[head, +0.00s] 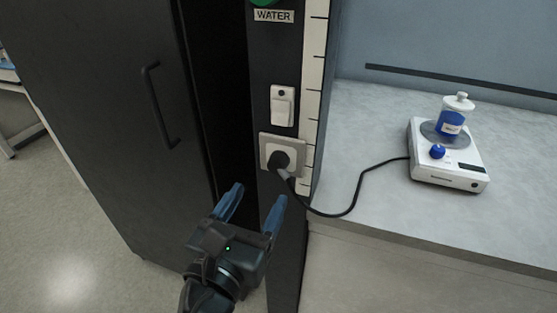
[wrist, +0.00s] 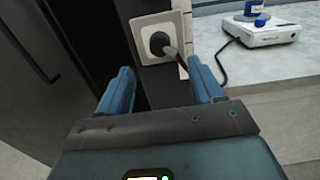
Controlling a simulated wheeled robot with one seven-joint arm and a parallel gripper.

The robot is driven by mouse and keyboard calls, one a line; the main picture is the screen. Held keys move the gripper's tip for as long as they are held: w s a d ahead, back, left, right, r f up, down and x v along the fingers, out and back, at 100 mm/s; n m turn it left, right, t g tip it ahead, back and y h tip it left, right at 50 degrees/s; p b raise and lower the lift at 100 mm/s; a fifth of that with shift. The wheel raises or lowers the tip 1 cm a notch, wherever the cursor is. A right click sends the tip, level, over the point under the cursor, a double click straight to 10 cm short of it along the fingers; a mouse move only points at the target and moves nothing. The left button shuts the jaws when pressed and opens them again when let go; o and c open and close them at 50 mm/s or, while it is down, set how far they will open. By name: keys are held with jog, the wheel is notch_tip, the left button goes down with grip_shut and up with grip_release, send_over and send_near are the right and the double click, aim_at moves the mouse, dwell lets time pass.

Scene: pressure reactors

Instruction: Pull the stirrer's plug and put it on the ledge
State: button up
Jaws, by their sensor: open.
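The stirrer (head: 445,165) is a white flat box with a blue knob, on the grey bench at the right. A blue-labelled bottle (head: 453,116) stands on its plate. Its black cord runs left to the black plug (head: 279,160), which sits in a white wall socket (head: 298,159) on the dark column. My gripper (head: 254,203) is open and empty, below and a little left of the plug, apart from it. In the wrist view the plug (wrist: 161,43) shows beyond and between the two blue fingers (wrist: 162,88). I cannot clearly make out a separate ledge.
A white switch (head: 283,106) is above the socket, under a WATER label (head: 273,16). A dark cabinet door with a handle (head: 158,105) is at the left. The bench top (head: 370,240) is clear in front of the stirrer, apart from the cord (head: 361,190).

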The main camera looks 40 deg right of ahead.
aim_at(276, 168)
jog(key=b+x, duration=0.1)
jog(key=x, duration=0.4)
jog(key=shift+w+d+r+b, duration=0.2)
jog(key=shift+d+b, duration=0.1)
jog(key=shift+b, duration=0.1)
jog(key=shift+f+p+x, duration=0.2)
jog(key=shift+p+x, duration=0.6)
jog(key=shift+x, duration=0.65)
jog(key=shift+p, duration=1.3)
grip_shut()
dwell(0.4)
